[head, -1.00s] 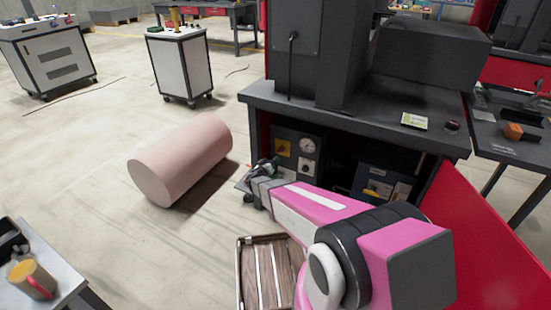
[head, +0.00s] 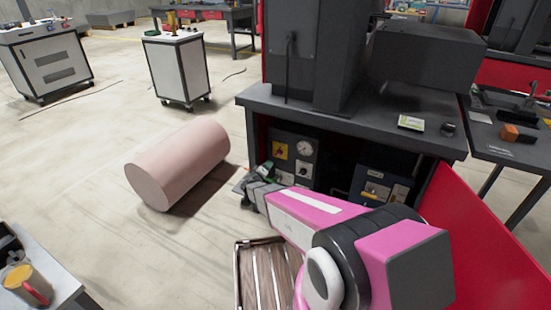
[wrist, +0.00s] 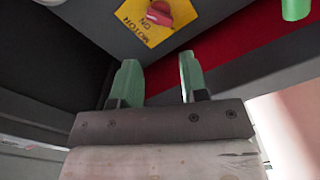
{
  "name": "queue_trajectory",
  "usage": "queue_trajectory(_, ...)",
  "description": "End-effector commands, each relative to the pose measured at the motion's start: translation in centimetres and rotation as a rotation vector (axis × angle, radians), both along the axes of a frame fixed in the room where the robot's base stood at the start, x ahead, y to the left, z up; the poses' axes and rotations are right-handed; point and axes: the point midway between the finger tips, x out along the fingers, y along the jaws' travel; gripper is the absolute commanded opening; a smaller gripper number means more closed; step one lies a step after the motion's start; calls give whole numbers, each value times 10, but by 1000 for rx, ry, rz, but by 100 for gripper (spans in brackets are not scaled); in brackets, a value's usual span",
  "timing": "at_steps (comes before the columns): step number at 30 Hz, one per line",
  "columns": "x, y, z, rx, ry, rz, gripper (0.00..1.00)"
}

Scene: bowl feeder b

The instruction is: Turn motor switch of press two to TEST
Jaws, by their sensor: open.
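The motor switch (head: 280,150) is a red knob on a yellow plate, on the dark control panel under the press table. In the wrist view the red knob (wrist: 159,13) shows at the top, on a yellow plate with the words MOTOR and ON. The word TEST is not visible there, and I cannot tell the knob's setting. My gripper (wrist: 158,76) is open, with two green fingers apart and nothing between them. The fingertips are clear of the knob. In the head view my gripper (head: 262,176) is low, just left of and below the panel.
A round gauge (head: 305,148) sits right of the switch. A second control box (head: 378,186) stands to the right under the table (head: 350,123). A red panel (head: 470,220) slants at the right. A wooden pallet (head: 243,285) and pink cylinder (head: 180,163) are on the floor.

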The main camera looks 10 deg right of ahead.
Motion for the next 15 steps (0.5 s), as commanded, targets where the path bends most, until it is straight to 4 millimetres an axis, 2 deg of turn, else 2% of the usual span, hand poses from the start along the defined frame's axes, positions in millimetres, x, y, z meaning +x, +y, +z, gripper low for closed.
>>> queue_trajectory(9,0,0,0,-523,379,0,40)
queue_trajectory(15,0,0,0,-752,545,0,40)
